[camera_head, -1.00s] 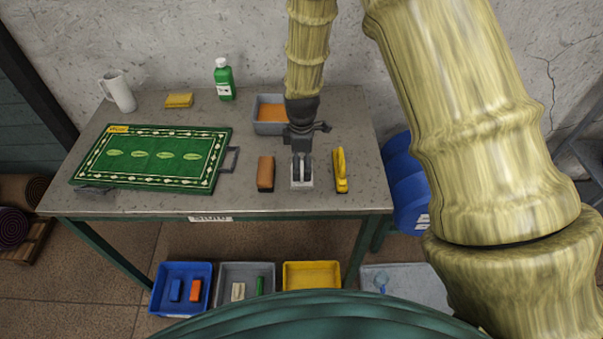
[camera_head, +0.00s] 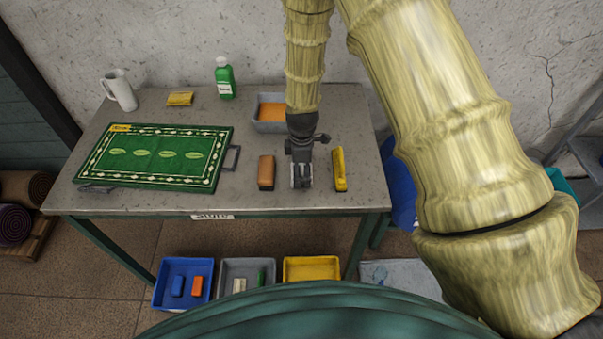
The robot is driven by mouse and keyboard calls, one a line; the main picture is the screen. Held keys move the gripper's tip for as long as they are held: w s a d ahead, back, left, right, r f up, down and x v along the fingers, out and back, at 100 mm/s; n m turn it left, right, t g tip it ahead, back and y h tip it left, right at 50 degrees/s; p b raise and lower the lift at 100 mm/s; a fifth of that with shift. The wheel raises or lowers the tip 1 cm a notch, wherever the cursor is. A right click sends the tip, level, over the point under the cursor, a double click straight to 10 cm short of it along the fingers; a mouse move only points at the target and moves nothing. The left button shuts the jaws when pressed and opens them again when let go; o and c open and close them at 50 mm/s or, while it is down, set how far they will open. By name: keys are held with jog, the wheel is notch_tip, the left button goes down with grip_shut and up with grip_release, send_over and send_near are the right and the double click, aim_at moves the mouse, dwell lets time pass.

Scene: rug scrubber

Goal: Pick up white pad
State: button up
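My gripper (camera_head: 301,176) points down near the table's front edge, between a brown brush block and a yellow brush. A pale, whitish pad (camera_head: 301,184) shows at its fingertips and is mostly hidden by them. I cannot tell whether the fingers are closed on it or only around it, nor whether it touches the table (camera_head: 240,187).
The brown block (camera_head: 266,172) is close on the left, the yellow brush (camera_head: 339,170) close on the right. A grey tub (camera_head: 268,126) of orange liquid stands behind. A green rug (camera_head: 155,157) on a board lies left. A green bottle (camera_head: 224,80), white jug (camera_head: 122,92) and yellow sponge (camera_head: 180,99) stand at the back. Bins (camera_head: 247,264) sit below.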

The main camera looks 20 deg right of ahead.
aim_at(302, 167)
jog(key=shift+c, duration=0.7)
jog(key=shift+r+b, duration=0.65)
jog(key=shift+r, duration=0.05)
jog(key=shift+r+b, duration=0.55)
jog(key=shift+r, duration=0.35)
jog(key=s+a+r+b, duration=0.1)
jog(key=s+a+b, duration=0.4)
jog(key=s, duration=0.9)
jog(key=a, duration=0.3)
jog(key=shift+r, duration=0.4)
jog(key=o, duration=0.5)
jog(key=shift+a, duration=0.1)
jog(key=shift+w, duration=0.1)
jog(key=c, duration=0.6)
jog(key=shift+c, duration=0.2)
